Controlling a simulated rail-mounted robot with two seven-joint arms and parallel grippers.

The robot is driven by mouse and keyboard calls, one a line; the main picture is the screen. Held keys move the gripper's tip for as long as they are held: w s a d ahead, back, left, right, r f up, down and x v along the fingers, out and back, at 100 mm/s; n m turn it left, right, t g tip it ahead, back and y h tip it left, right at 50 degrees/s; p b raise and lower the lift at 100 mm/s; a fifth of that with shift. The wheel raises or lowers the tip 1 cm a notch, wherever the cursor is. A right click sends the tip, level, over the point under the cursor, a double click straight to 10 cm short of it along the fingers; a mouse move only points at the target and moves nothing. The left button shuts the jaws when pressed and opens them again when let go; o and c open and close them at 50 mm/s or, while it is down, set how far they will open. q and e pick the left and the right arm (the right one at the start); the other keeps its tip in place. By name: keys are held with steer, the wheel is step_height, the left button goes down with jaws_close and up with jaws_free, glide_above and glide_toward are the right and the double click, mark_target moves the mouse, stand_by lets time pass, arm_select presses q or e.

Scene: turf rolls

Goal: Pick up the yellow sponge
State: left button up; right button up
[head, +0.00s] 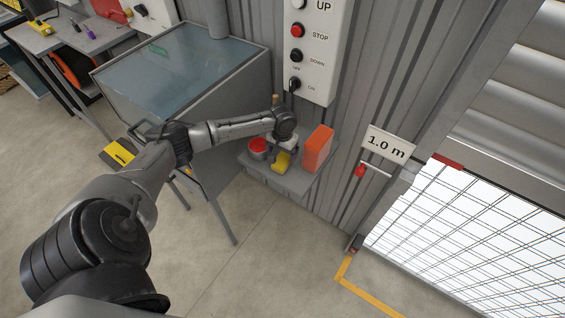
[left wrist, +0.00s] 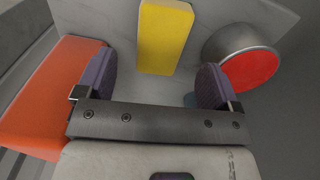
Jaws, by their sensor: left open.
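The yellow sponge (head: 282,161) lies on a small grey wall shelf (head: 295,183), between a red-topped can and an orange box. In the left wrist view the yellow sponge (left wrist: 165,36) lies beyond the fingertips, roughly centred between them. My left gripper (left wrist: 155,85) is open and empty, its two purple-grey finger pads apart on either side. In the head view my left arm reaches in over the shelf, and my left gripper (head: 287,147) is close by the sponge, its fingers hard to make out. My right gripper is not in view.
The orange box (head: 318,148) stands right of the sponge, the red-topped can (head: 258,148) left of it. A button panel (head: 316,45) hangs above on the corrugated wall. A glass-topped cabinet (head: 180,65) stands left of the shelf. A 1.0 m sign (head: 386,147) is to the right.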

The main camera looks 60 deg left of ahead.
mark_target(282, 159)
arm_select(q)
steer(key=shift+w+f+b, duration=0.1)
steer(key=shift+f+b, duration=0.6)
steer(key=shift+f, duration=1.95)
steer(key=shift+c, duration=0.5)
steer(key=c, duration=0.9)
